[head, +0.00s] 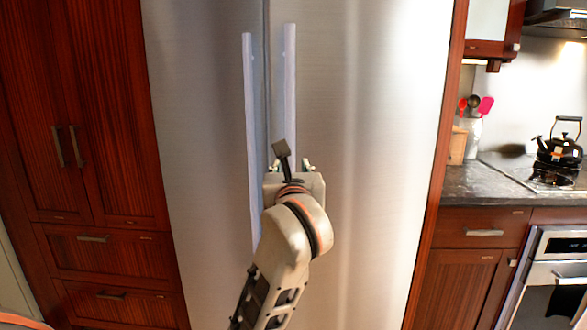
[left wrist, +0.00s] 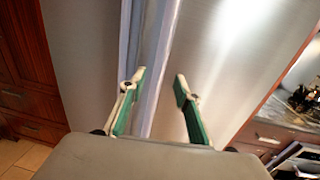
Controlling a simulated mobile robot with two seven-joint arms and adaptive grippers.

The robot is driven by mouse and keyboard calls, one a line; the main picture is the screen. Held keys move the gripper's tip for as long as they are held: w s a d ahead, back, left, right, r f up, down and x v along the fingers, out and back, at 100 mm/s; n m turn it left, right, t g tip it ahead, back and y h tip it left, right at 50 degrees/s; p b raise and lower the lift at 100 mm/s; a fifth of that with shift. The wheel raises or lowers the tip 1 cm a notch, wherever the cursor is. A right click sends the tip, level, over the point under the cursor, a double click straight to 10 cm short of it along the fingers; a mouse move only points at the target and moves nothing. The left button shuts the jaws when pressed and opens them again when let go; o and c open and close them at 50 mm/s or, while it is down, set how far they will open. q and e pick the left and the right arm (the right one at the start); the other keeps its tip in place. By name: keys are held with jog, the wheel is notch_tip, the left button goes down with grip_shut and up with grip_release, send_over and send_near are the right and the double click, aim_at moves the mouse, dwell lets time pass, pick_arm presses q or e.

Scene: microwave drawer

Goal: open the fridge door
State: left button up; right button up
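The fridge (head: 375,150) is a tall stainless steel unit with two doors and a narrow seam between them. The doors look shut. The left door has a long vertical handle (head: 249,130), and the right door has a matching handle (head: 290,85). My left gripper (head: 291,164) is in front of the right door's handle, and my arm hides that handle's lower part. In the left wrist view my left gripper's fingers (left wrist: 160,80) are apart. A handle strip (left wrist: 158,60) runs down between them, nearer the left finger; contact cannot be told. My right gripper is not in view.
Dark wooden cabinets (head: 80,120) stand left of the fridge. On the right are a counter (head: 480,187) with a utensil holder (head: 472,138), a kettle (head: 560,145) on the stove, and an oven (head: 560,270).

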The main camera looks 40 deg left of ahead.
aim_at(291, 160)
pick_arm(q)
jog(key=b+x, duration=0.1)
jog(key=x, duration=0.6)
jog(key=shift+f, duration=0.2)
jog(key=shift+w+a+r, duration=0.15)
jog(key=shift+w+a, duration=0.2)
jog(key=shift+w, duration=0.05)
grip_shut()
